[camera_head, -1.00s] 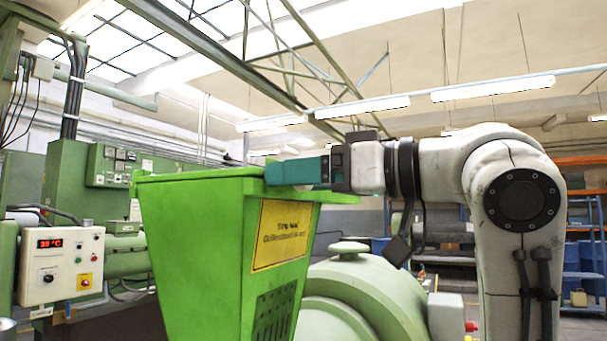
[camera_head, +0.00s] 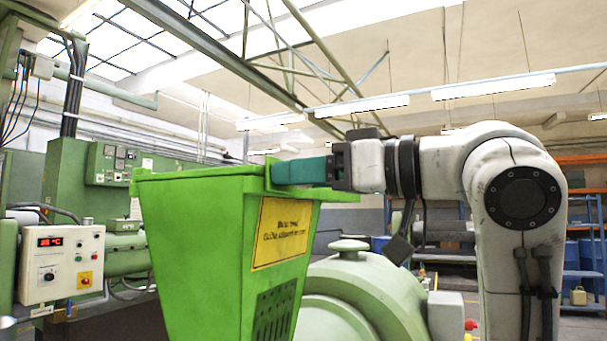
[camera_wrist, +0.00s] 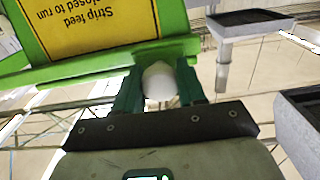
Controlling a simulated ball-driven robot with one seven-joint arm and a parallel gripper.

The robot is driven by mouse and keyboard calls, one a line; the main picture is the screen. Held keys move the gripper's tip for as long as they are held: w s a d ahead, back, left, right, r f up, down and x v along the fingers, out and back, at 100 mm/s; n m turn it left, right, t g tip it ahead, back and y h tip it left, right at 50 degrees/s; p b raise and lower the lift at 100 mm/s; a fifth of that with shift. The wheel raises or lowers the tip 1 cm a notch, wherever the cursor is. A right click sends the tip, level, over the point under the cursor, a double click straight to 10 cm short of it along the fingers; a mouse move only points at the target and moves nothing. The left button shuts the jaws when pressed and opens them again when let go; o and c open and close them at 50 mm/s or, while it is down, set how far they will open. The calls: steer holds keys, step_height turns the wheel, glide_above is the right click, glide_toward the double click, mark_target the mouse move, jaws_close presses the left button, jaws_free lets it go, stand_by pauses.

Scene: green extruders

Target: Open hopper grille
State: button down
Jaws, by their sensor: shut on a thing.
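The green hopper (camera_head: 195,245) stands left of centre in the head view, with a yellow sign (camera_head: 282,232) on its right face. My gripper (camera_head: 278,171) reaches in from the right at the hopper's top right edge, its teal fingers level. In the wrist view the fingers close on both sides of a white rounded knob (camera_wrist: 159,80) beside the green edge (camera_wrist: 100,67). A small green upright piece (camera_head: 268,178) shows at the fingertips in the head view. The grille's surface is hidden, so I cannot tell its angle.
A pale green rounded machine housing (camera_head: 350,290) sits right behind the hopper, below my arm. A control box (camera_head: 62,265) stands at left. Blue shelving (camera_head: 585,235) is far off at right. The space above the hopper is clear.

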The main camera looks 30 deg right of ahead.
steer(key=shift+d, duration=0.1)
steer(key=w+d+p, duration=0.6)
steer(key=w+d, duration=0.5)
steer(key=d, duration=0.4)
steer(key=shift+d, duration=0.2)
steer(key=shift+w, duration=0.1)
steer(key=c, duration=0.7)
jaws_free()
steer(key=shift+o, duration=0.2)
steer(key=b+v, duration=0.2)
steer(key=v, duration=0.8)
steer(key=shift+s+d+b, duration=0.2)
steer(key=shift+s+b, duration=0.15)
steer(key=shift+b, duration=0.05)
